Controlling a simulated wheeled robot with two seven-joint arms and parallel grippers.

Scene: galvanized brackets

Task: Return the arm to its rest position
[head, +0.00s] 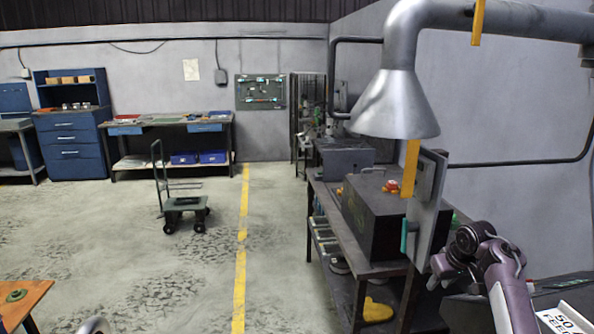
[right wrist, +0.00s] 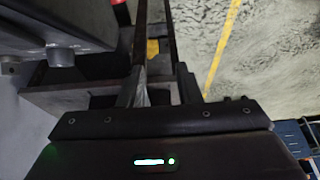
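My right arm comes in at the lower right of the head view, with its purple-grey links bent and its wrist raised. My left gripper is not in view; only a small grey rounded piece shows at the bottom left edge of the head view.
A dark workbench (head: 345,262) bears a black box (head: 385,220) close to my right arm. A grey extraction hood (head: 397,100) hangs above it. A hand cart (head: 185,203) stands on the open floor. An orange-topped table (head: 30,292) is at lower left.

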